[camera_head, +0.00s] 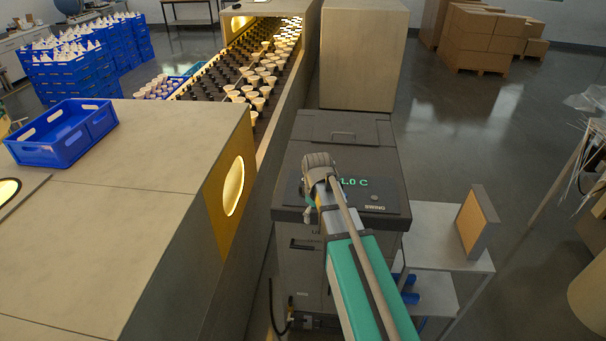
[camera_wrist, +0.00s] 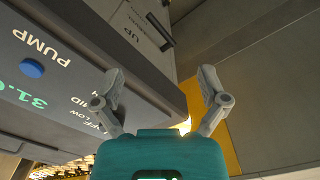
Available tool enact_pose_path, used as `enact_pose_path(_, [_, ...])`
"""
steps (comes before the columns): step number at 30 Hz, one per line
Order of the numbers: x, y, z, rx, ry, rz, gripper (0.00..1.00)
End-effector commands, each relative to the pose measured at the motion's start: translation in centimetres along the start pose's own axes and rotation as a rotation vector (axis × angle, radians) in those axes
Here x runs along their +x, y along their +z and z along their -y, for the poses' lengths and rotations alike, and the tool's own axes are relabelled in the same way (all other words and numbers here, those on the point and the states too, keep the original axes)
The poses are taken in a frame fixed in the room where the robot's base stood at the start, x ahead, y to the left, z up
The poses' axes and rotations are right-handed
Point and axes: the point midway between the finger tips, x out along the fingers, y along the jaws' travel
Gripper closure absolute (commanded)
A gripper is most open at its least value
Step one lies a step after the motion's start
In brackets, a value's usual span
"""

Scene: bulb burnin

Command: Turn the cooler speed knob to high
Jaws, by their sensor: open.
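The cooler (camera_head: 305,130) is a dark grey box with a sloping control panel (camera_head: 385,196) on top. Its green display (camera_head: 354,183) shows in the head view, partly covered by my gripper. In the wrist view the panel (camera_wrist: 60,65) carries a PUMP label, a blue button (camera_wrist: 31,68) and the labels OFF, LOW and MID. The speed knob is not clearly visible; my left finger covers the area beside these labels. My gripper (camera_head: 319,168) is at the panel's left part, open and empty; its spread fingers also show in the wrist view (camera_wrist: 160,78).
A small shelf (camera_head: 430,250) with an upright framed panel (camera_head: 477,222) stands on the right. Open floor lies beyond it.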

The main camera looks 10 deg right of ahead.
Motion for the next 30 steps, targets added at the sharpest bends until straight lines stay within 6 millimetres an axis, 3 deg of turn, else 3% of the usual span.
enact_pose_path(1, [-2.1, -1.8, -1.2, -0.062, 0.0, 0.0, 0.07])
enact_pose_path(15, [-10.3, -11.4, -8.1, -0.663, 0.0, -0.001, 0.07])
enact_pose_path(21, [-11.7, -13.3, -9.5, -0.802, 0.0, -0.001, 0.07])
enact_pose_path(30, [-11.8, -13.6, -9.7, -0.838, 0.0, -0.001, 0.07])
